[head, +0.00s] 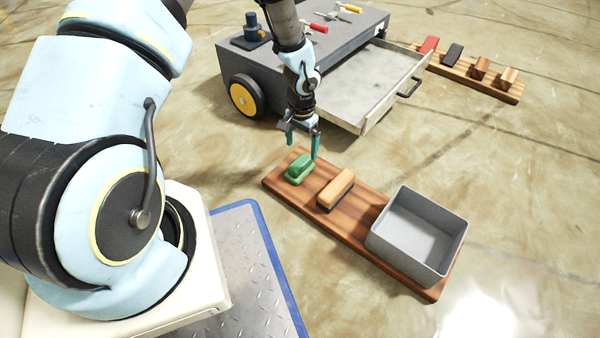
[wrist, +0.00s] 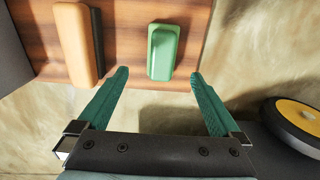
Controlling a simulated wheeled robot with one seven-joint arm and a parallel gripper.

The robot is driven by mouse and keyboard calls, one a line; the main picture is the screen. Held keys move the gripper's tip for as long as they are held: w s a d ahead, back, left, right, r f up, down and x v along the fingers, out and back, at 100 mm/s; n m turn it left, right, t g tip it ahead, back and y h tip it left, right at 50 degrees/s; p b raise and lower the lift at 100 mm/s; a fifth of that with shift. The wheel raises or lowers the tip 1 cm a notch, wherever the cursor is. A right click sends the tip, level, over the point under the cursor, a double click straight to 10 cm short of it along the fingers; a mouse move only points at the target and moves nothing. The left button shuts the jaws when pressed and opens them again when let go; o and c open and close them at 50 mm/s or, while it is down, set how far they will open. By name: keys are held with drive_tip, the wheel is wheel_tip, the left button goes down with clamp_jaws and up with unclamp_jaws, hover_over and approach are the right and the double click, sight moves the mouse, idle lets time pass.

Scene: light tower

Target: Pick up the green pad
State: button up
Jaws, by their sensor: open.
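The green pad (head: 299,168) sits at the far left end of a wooden board (head: 345,228). In the wrist view the green pad (wrist: 163,52) lies ahead of the fingertips, between their lines. My gripper (head: 301,150) is open and empty, above and just beyond the pad in the head view. Its two green fingers also show in the wrist view (wrist: 158,78), spread apart. Neither finger visibly touches the pad.
A tan block with a dark base (head: 336,189) stands beside the pad on the board. A grey open bin (head: 415,235) sits at the board's right end. A grey wheeled cart with an open drawer (head: 365,90) stands behind. Another board (head: 465,80) holds several blocks.

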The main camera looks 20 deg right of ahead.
sight(300, 161)
wheel_tip(300, 161, down, 5)
drive_tip(key=shift+r+b, duration=0.1)
drive_tip(key=shift+b, duration=0.9)
drive_tip(key=f+b, duration=0.3)
drive_tip(key=f, duration=0.2)
drive_tip(key=shift+a+f+b, duration=0.1)
drive_tip(key=shift+a+b, duration=0.1)
drive_tip(key=shift+b, duration=0.2)
drive_tip(key=shift+w, duration=0.1)
drive_tip(key=shift+c, duration=0.2)
clamp_jaws()
wheel_tip(300, 161, up, 10)
drive_tip(key=p, duration=0.5)
drive_tip(key=shift+p, duration=0.3)
